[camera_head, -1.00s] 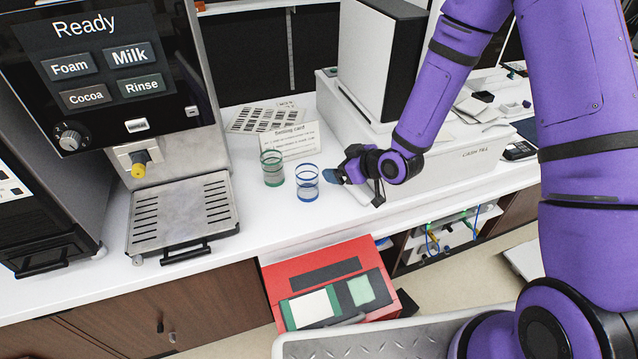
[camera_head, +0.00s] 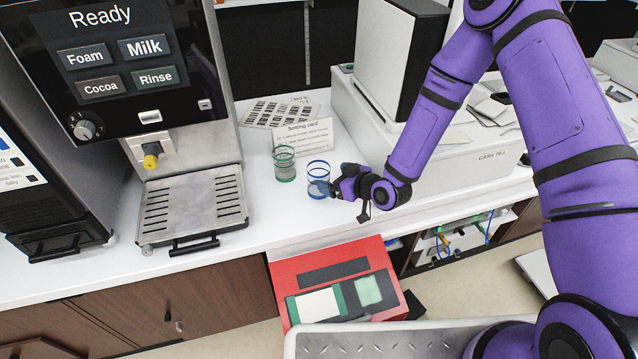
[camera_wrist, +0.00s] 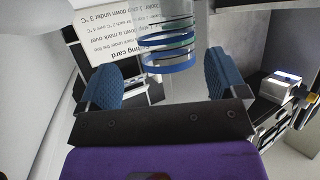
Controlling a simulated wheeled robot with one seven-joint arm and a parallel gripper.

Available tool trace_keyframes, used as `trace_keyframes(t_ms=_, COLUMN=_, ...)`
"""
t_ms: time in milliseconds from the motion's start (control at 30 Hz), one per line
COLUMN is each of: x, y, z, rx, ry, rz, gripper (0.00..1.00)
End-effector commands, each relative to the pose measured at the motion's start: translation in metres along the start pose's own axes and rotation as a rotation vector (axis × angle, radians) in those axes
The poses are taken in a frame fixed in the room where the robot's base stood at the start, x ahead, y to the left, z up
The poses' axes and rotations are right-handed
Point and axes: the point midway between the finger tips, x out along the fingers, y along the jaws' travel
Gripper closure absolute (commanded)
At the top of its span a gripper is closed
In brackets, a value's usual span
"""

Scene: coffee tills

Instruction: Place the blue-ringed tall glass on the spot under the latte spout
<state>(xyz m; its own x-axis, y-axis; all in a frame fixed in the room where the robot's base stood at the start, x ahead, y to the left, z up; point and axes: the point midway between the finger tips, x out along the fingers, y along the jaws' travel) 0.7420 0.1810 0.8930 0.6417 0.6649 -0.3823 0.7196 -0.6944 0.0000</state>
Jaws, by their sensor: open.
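The blue-ringed tall glass (camera_head: 318,172) stands upright on the white counter, clear with blue rings at rim and base. It also shows in the wrist view (camera_wrist: 168,62), just ahead of and between my fingers. My gripper (camera_head: 332,188) is open at the glass's right side; its blue pads show in the wrist view (camera_wrist: 162,80), apart from each other. I cannot tell whether a pad touches the glass. A green-ringed glass (camera_head: 284,164) stands close to its left. The machine's yellow-tipped spout (camera_head: 150,162) is above a metal drip tray (camera_head: 192,205). No latte label is readable.
A setting card (camera_head: 303,137) stands behind the glasses. The white cash till (camera_head: 450,160) is to the right, behind my gripper. A red box-like unit (camera_head: 330,262) is below the counter's front. The counter between the drip tray and glasses is clear.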

Motion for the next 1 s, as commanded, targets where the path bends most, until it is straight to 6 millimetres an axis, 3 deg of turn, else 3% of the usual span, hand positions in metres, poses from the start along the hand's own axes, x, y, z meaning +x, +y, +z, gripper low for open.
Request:
trace_keyframes(t_ms=400, x=0.048, y=-0.006, z=-0.01, rx=0.0, ry=0.001, rz=-0.001, gripper=0.09)
trace_keyframes(t_ms=667, x=0.051, y=-0.006, z=-0.01, rx=0.0, ry=-0.001, rz=-0.001, gripper=0.09)
trace_keyframes(t_ms=700, x=0.051, y=-0.006, z=-0.01, rx=0.0, ry=-0.001, rz=-0.001, gripper=0.12)
trace_keyframes(t_ms=933, x=0.051, y=-0.006, z=-0.01, rx=0.0, ry=-0.001, rz=-0.001, gripper=0.65)
trace_keyframes(t_ms=1000, x=0.051, y=-0.006, z=-0.01, rx=0.0, ry=0.0, rz=-0.001, gripper=0.69)
